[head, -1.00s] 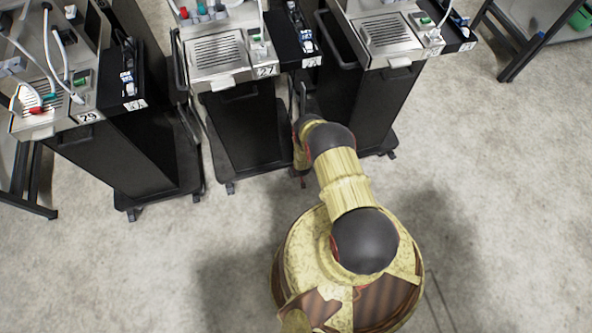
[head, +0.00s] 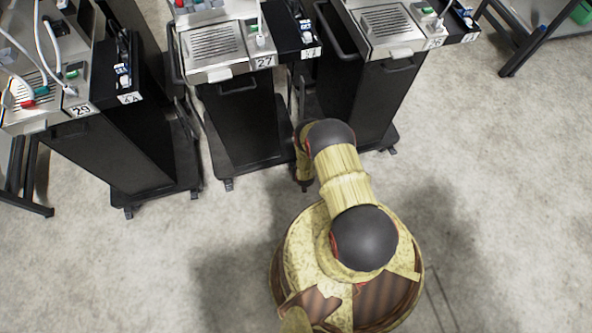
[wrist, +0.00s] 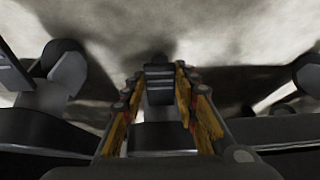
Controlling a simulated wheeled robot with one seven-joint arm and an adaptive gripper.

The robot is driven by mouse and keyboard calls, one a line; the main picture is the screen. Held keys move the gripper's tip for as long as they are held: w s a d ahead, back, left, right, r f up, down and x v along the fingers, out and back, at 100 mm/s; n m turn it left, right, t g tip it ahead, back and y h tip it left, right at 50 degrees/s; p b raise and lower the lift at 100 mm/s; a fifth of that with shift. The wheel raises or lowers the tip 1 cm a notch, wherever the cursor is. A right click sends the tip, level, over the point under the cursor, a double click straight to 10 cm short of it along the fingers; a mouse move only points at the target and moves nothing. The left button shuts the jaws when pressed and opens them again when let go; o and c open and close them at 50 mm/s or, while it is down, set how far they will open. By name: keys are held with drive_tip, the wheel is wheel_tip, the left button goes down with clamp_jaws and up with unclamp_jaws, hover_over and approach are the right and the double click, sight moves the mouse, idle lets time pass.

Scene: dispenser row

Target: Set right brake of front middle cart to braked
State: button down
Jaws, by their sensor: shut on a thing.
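The front middle cart (head: 240,125), labelled 27, is a tall black body with a steel top on a low wheeled base. Its front left caster (head: 229,184) shows in the head view. Its right front corner is behind my arm, so the right brake is hidden there. Whether the pedal is up or down cannot be told.
Cart 29 (head: 105,155) stands to the left and another black cart (head: 365,100) close to the right. Dark wheel parts flank my gripper in the wrist view, left (wrist: 66,78) and right (wrist: 308,72). The floor in front is clear.

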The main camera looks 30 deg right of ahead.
drive_tip(key=c, duration=1.4)
unclamp_jaws()
drive_tip(key=v, duration=1.2)
drive_tip(key=shift+s+f, duration=0.1)
